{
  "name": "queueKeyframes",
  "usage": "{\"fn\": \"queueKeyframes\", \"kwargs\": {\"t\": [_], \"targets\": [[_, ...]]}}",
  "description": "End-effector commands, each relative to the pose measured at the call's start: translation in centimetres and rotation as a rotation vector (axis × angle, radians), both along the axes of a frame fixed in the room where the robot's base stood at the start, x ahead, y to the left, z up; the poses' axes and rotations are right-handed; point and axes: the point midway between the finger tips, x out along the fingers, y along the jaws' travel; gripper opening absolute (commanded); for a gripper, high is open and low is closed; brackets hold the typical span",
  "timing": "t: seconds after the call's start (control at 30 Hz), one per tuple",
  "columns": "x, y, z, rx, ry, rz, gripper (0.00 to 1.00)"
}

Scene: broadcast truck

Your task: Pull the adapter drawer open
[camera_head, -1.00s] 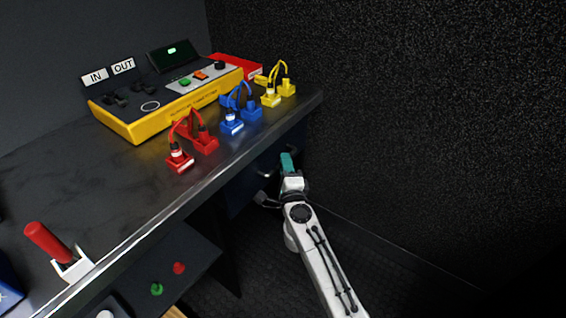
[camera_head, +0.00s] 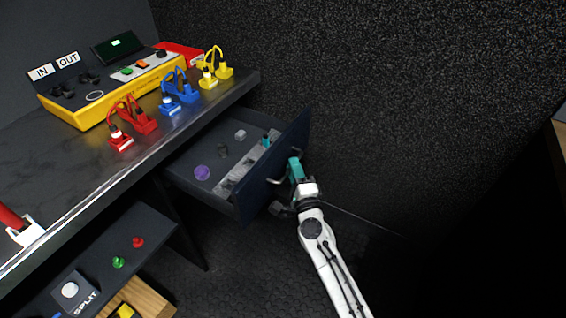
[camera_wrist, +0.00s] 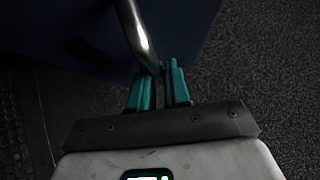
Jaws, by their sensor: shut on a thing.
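The adapter drawer (camera_head: 240,203) stands pulled out from under the counter, its dark blue front facing right. Inside it I see a purple round piece (camera_head: 202,173), a small grey piece (camera_head: 240,135), a dark piece (camera_head: 222,151) and a light strip (camera_head: 240,172) with slots and a teal piece. My gripper (camera_head: 295,169), with teal fingers, is at the drawer's front, shut on the metal bar handle (camera_head: 280,181). In the wrist view the handle (camera_wrist: 138,38) runs down between the teal fingertips (camera_wrist: 160,75). The fingers partly hide the handle.
The counter (camera_head: 60,170) above carries a yellow console (camera_head: 120,95) and red, blue and yellow plug pairs along its edge. A lower shelf (camera_head: 110,240) has red and green knobs. A dark speckled wall (camera_head: 400,90) stands behind; the floor right of the drawer looks clear.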

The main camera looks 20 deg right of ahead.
Motion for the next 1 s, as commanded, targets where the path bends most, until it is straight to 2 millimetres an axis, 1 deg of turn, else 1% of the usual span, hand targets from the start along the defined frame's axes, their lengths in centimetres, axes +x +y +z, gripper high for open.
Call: {"fn": "queueKeyframes", "kwargs": {"t": [0.1,0.2,0.67,0.7,0.9,1.0], "targets": [[-0.71,-0.44,-0.18,0.0,0.003,0.0,0.0],[-1.03,-0.65,-0.16,-0.001,0.003,0.001,0.0],[-1.2,-0.77,-0.16,0.0,0.003,0.002,0.0],[-1.2,-0.77,-0.17,0.0,0.003,0.002,0.2],[-1.17,-0.79,-0.1,0.0,0.002,0.002,0.38],[-1.17,-0.81,-0.06,0.0,0.001,0.001,0.38]]}}
